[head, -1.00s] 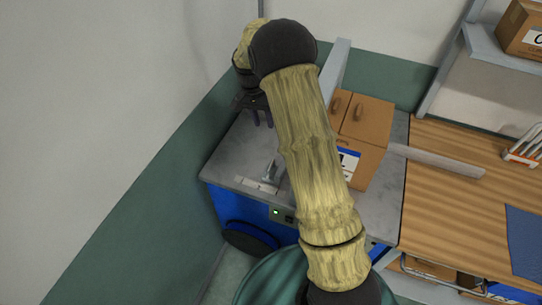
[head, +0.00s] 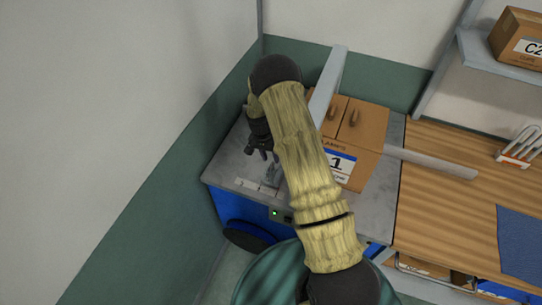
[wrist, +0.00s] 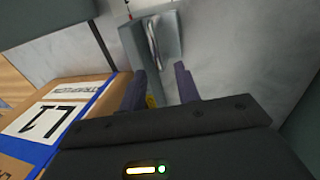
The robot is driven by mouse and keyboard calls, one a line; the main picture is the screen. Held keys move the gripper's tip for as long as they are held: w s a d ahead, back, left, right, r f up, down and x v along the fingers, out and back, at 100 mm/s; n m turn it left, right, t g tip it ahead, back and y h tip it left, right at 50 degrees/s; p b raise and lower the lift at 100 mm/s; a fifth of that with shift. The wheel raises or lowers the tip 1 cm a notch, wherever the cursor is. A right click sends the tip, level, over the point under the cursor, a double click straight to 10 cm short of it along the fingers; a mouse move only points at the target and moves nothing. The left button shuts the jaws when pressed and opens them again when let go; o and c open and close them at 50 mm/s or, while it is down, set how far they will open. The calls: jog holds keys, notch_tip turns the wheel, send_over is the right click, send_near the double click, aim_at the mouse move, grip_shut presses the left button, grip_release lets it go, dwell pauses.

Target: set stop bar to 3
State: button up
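The stop bar (head: 273,174) is a small grey metal upright on a pale scale strip (head: 252,185) near the front left of the grey bench top. The scale's numbers are too small to read. In the wrist view, a grey block with a bright metal piece (wrist: 154,42), apparently the stop bar, lies just beyond my fingertips. My gripper (head: 262,154) is over the bench just behind the stop bar, pointing down. In the wrist view its two dark fingers (wrist: 160,70) are apart with nothing between them. I cannot tell whether a finger touches the bar.
A brown carton (head: 367,130) with a "1" label stands close to the right of my gripper. The wall is close on the left.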

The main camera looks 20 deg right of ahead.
jog(key=shift+s+d+f, duration=0.1)
jog(key=shift+d+f, duration=0.05)
jog(key=shift+f, duration=0.65)
grip_shut()
